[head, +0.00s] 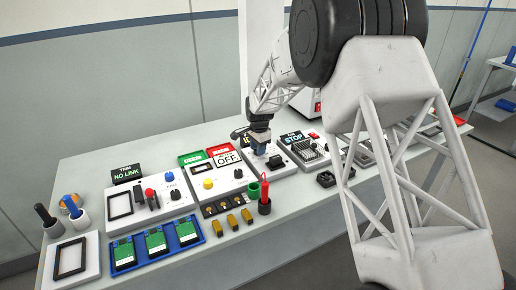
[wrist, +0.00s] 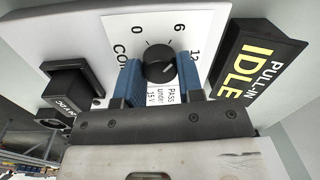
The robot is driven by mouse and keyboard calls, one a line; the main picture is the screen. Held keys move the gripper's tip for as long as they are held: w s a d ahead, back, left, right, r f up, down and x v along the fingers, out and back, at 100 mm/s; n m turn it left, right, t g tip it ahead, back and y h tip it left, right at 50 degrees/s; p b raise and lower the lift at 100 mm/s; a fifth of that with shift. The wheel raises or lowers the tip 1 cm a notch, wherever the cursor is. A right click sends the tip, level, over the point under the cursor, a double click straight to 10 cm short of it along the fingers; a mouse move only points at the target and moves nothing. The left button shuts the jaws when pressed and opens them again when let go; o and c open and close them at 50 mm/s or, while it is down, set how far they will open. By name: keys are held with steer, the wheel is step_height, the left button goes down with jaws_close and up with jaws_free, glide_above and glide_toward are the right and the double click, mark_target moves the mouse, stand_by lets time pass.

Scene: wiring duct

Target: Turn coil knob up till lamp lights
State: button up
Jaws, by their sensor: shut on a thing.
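The coil knob (wrist: 159,68) is a round black knob on a white panel (wrist: 105,88) with a scale marked 0, 6 and 12. A pale mark on it faces the upper right in the wrist view, roughly between 6 and 12. My gripper (wrist: 165,82) has its blue fingers on either side of the knob, shut on it. In the head view my gripper (head: 259,139) reaches down to the panel and hides the knob. The black PULL-IN sign (wrist: 262,64) reads IDLE in yellow, beside the panel. I cannot make out a separate lamp.
A black square-topped part (wrist: 72,82) sits on the panel left of my gripper in the wrist view. Several other devices crowd the table.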

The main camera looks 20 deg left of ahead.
steer(key=shift+m, duration=0.9)
steer(key=o, duration=0.9)
steer(key=shift+r, duration=0.1)
steer(key=shift+s+d+r, duration=0.1)
steer(key=shift+r, duration=1.85)
steer(key=shift+s+d+r, duration=0.1)
steer(key=shift+r, duration=1.8)
